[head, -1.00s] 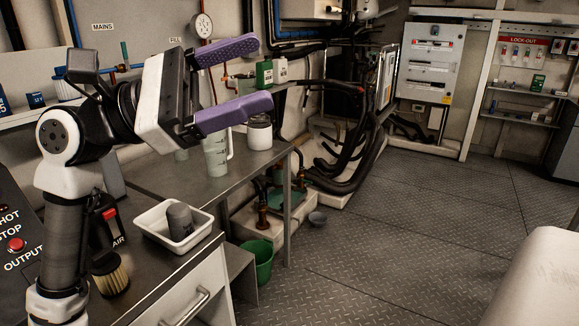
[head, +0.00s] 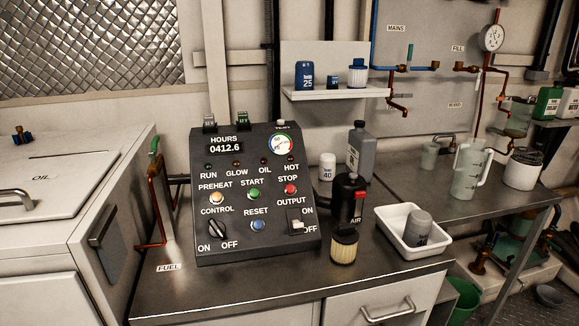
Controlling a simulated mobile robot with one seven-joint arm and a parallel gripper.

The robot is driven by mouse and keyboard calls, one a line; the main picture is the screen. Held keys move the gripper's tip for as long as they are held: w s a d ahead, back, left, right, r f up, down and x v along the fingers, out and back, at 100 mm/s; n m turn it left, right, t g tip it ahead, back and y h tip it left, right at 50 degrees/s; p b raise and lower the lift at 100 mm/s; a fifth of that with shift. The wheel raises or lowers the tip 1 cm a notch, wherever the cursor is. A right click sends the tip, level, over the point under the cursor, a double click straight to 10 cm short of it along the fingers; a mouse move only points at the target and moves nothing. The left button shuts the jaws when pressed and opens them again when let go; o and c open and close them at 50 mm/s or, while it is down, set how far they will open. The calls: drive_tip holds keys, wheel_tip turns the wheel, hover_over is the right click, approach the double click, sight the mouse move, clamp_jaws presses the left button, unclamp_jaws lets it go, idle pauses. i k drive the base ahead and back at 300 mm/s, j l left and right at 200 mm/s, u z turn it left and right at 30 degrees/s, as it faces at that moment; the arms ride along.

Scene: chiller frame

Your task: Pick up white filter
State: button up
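A small white canister (head: 327,167) marked 40, which looks like the white filter, stands upright on the metal bench. It is behind and right of the control panel, left of a grey bottle (head: 361,152). Its lower part is partly hidden by the black unit in front. A white pleated filter with a blue top (head: 357,74) stands on the wall shelf (head: 330,93). A dark blue canister marked 25 (head: 305,75) and a small blue box (head: 332,80) stand left of it. My gripper is not in view.
The control panel (head: 253,190) stands on the bench (head: 290,290). A black unit marked AIR with a pleated filter (head: 344,247) is in front of the canister. A white tray (head: 388,226) holds a grey cup. A jug (head: 469,170) stands right.

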sight(327, 172)
drive_tip(key=l+u, duration=0.65)
drive_tip(key=l, duration=0.25)
drive_tip(key=l+u, duration=0.15)
drive_tip(key=l, duration=0.35)
drive_tip(key=k+l+u, duration=0.1)
drive_tip(key=l, duration=0.4)
drive_tip(key=k+l, duration=0.1)
drive_tip(key=l, duration=0.7)
drive_tip(key=k+l, duration=0.15)
drive_tip(key=l, duration=0.25)
drive_tip(key=k+l+u, duration=0.1)
drive_tip(key=l, duration=0.3)
drive_tip(key=k+l, duration=0.1)
drive_tip(key=l, duration=0.25)
drive_tip(key=i+l, duration=0.15)
drive_tip(key=i, duration=0.85)
